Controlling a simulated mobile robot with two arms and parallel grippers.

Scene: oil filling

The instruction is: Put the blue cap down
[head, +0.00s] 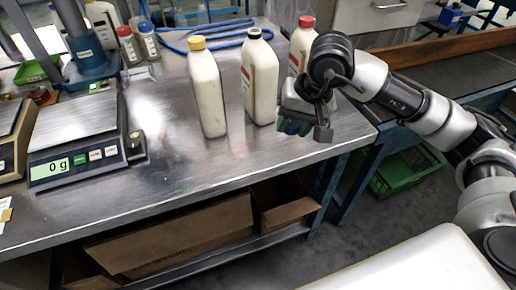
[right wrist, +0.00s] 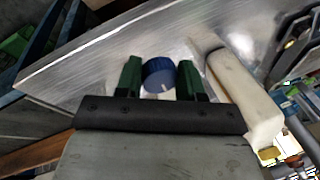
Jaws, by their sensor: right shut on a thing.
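The blue cap (right wrist: 158,73) sits between the two green fingers of my right gripper (right wrist: 160,80) in the right wrist view. My right gripper (head: 303,128) is shut on it and hangs over the right end of the steel table (head: 170,160), in front of the red-capped bottle. In the head view the cap is mostly hidden by the gripper. A white bottle with a dark top (head: 261,85) stands just left of the gripper. My left gripper is out of view.
A yellow-capped bottle (head: 207,90) stands further left; a red-capped bottle (head: 301,45) is partly hidden behind my gripper. A scale (head: 75,132) reading 0 g is at the left. The table's front middle is clear. A green crate (head: 405,170) is below, right of the table.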

